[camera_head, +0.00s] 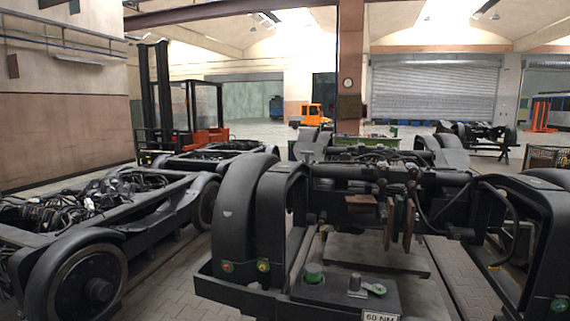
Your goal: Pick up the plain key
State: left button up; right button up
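I cannot make out a plain key for certain in the head view. On a dark flat plate (335,297) at the front of the near bogie stand a small grey upright piece (355,284), a green disc-like piece (377,290) and a green round piece (313,275). They are too small to tell whether one is the key. A label reading "60 NM" (381,317) is at the plate's front edge, cut by the frame bottom. Neither of my grippers is in view.
The near bogie (365,180) fills the centre and right. Another bogie with wheels (90,285) stands at left. A forklift (190,110) and an orange vehicle (312,116) are behind. A pillar (350,60) rises beyond the bogie. Paved floor (175,275) shows between the bogies.

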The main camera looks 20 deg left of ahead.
aim_at(306, 152)
jog(key=u, duration=1.7)
jog(key=i, duration=4.55)
jog(key=z, duration=1.15)
jog(key=i, duration=1.7)
jog(key=u, duration=1.1)
jog(key=i, duration=0.35)
jog(key=z, duration=0.05)
